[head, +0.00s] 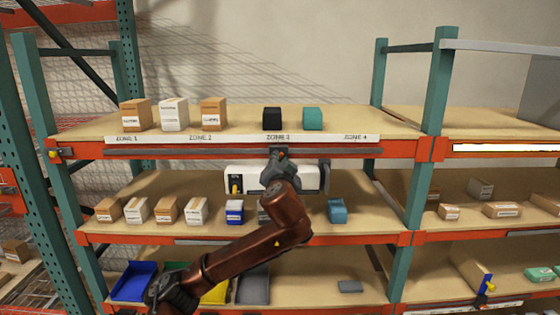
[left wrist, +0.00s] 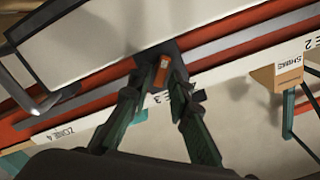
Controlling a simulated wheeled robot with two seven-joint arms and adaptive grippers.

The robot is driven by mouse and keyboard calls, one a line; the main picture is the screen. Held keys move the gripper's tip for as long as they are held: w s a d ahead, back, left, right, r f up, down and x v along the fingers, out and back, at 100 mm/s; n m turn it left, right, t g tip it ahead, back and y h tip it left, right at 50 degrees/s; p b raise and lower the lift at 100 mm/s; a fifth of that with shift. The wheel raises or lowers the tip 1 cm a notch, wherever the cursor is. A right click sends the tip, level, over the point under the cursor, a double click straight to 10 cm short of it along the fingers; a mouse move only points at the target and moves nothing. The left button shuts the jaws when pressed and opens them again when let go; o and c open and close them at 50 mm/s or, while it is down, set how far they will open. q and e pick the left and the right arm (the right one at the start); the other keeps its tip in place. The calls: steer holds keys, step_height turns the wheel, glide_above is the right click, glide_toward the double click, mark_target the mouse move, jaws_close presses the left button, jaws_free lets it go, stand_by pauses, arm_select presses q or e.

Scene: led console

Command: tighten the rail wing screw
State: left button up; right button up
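A white console (head: 300,178) hangs below the front edge of the top shelf, under a dark rail (head: 190,152). A dark bracket (head: 278,151) is at the rail above it. My left gripper (head: 279,166) is in front of the console and bracket and covers part of both. In the left wrist view, my left gripper's two fingers (left wrist: 160,86) stand apart, either side of a small orange piece (left wrist: 162,70) on the grey bracket, which seems to be the wing screw. A gap shows between the fingers; contact with the piece is unclear. My right gripper is not in view.
Small boxes (head: 213,113), a black block (head: 272,118) and a teal block (head: 312,118) stand on the top shelf. More boxes and a blue bin (head: 133,281) are below. Green uprights (head: 425,130) flank the bay. The space before the shelves is clear.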

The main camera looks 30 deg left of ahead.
arm_select(q)
jaws_close()
steer(key=shift+m, duration=0.4)
steer(key=m+p, duration=0.1)
steer(key=m, duration=0.3)
steer(key=shift+d+f+m, duration=0.1)
steer(key=shift+m, duration=0.3)
steer(key=shift+w+m+p, duration=0.1)
steer(key=shift+m+p, duration=0.45)
steer(key=shift+m, duration=0.55)
steer(key=shift+f+m+p, duration=0.2)
steer(key=shift+m+p, duration=0.25)
steer(key=shift+m, duration=0.75)
steer(key=shift+f, duration=0.1)
steer(key=shift+o, duration=1.6)
jaws_free()
steer(key=shift+d, duration=0.1)
